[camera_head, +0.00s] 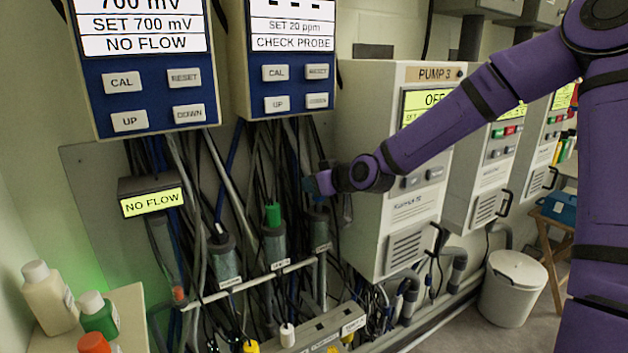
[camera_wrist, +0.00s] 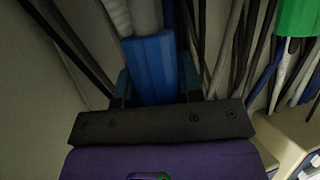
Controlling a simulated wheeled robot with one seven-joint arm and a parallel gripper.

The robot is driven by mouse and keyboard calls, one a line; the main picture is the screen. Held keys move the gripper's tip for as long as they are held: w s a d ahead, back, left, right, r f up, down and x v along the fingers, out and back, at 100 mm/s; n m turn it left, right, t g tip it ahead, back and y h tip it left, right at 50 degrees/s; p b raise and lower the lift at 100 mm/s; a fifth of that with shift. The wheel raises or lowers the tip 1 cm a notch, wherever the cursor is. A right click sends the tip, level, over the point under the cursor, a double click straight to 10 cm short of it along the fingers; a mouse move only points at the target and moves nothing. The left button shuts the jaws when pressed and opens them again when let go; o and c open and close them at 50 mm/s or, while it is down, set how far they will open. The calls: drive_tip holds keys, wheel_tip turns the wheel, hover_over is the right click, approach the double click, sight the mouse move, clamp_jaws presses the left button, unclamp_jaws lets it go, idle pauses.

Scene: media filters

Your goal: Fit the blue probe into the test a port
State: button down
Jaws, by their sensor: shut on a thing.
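My gripper (camera_head: 322,184) is in front of the bundle of hanging cables, left of the PUMP 3 cabinet. In the wrist view it is shut on the blue probe (camera_wrist: 152,62), which shows between the two fingers (camera_wrist: 152,88). In the head view the blue probe cannot be told apart from my gripper. A grey tubular holder (camera_head: 320,232) is just below my gripper. A green probe (camera_head: 273,214) stands upright in the holder to its left and also shows in the wrist view (camera_wrist: 298,18). The small labels are too blurred to tell which port is test A.
Hanging cables crowd the area around my gripper. A labelled grey box (camera_head: 325,332) with white and yellow plugs is below. The PUMP 3 cabinet (camera_head: 400,245) is close on the right. A shelf with bottles (camera_head: 97,315) is at lower left, and a white bin (camera_head: 512,290) on the right.

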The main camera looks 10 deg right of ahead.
drive_tip(key=shift+f, duration=1.55)
drive_tip(key=c, duration=0.7)
unclamp_jaws()
drive_tip(key=shift+v, duration=5.35)
drive_tip(key=s+d+f+g+h, duration=0.3)
drive_tip(key=s+f+g+h, duration=0.1)
drive_tip(key=s+h, duration=0.2)
drive_tip(key=s+d+r+m, duration=0.1)
drive_tip(key=s+r+m, duration=0.1)
drive_tip(key=s+r, duration=0.3)
drive_tip(key=s+d+r+m+g+h, duration=0.1)
drive_tip(key=s+r, duration=0.4)
drive_tip(key=s, duration=0.6)
drive_tip(key=s+d+r+m+g, duration=0.1)
drive_tip(key=s+d+r+m, duration=0.1)
drive_tip(key=s+r, duration=0.3)
drive_tip(key=shift+s+d+r+m, duration=0.15)
drive_tip(key=shift+s+m, duration=0.1)
drive_tip(key=shift+s, duration=0.45)
drive_tip(key=shift+s+d+f+m, duration=0.1)
drive_tip(key=shift+s+m, duration=0.2)
drive_tip(key=shift+s, duration=0.4)
drive_tip(key=shift+s+d+r+m, duration=0.15)
drive_tip(key=shift+s+m, duration=0.1)
drive_tip(key=shift+s, duration=0.45)
